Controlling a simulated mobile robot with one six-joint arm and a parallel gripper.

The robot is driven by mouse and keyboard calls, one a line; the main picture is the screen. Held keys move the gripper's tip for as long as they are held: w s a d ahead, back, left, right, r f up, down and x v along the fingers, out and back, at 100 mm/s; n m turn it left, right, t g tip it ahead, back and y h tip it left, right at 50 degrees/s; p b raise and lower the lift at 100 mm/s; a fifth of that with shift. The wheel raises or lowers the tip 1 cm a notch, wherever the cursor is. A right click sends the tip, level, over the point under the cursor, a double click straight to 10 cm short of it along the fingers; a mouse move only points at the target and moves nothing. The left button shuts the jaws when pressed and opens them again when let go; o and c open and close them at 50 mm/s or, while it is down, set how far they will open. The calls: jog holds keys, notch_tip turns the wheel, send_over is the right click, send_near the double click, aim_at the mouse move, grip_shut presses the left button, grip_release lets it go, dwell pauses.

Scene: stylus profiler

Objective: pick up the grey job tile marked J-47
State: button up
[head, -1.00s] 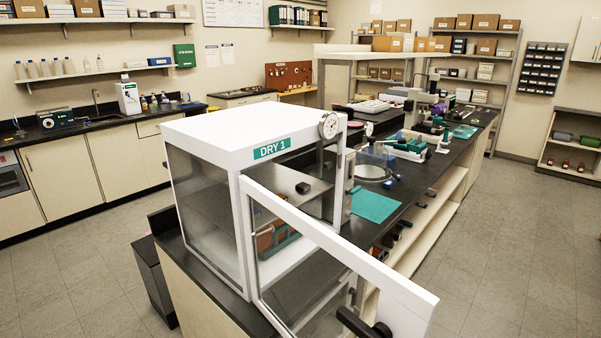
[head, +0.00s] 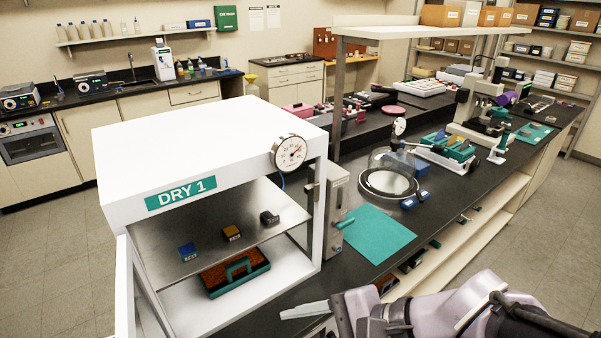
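A small grey tile (head: 269,217) with a pale label sits on the upper shelf (head: 215,218) of the white DRY 1 cabinet (head: 200,135), toward the right. It is the only grey one there, but its marking is too small to read. My gripper (head: 305,310) is at the bottom of the head view, in front of the cabinet's lower right corner. It is apart from the tile and lower in the picture. One pale finger shows edge-on, so its opening is unclear.
An amber tile (head: 231,232) and a blue tile (head: 188,252) share the shelf. A grey box (head: 330,210) and teal mat (head: 367,233) lie right.

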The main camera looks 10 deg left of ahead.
jog(key=w+a+r+m+y+p, duration=0.3)
jog(key=w+a+m, duration=0.1)
jog(key=w+a, duration=0.15)
jog(key=m+t+h+p, duration=0.1)
jog(key=m+t+p, duration=0.3)
jog(key=m+t, duration=0.75)
send_near(271, 216)
jog(key=shift+m+g, duration=0.55)
jog(key=shift+g, duration=0.3)
jog(key=x, duration=0.6)
jog(key=r+x, duration=0.1)
jog(key=x, duration=0.2)
jog(key=shift+w+d, duration=0.1)
jog(key=shift+w, duration=0.4)
jog(key=shift+d, duration=0.1)
grip_shut()
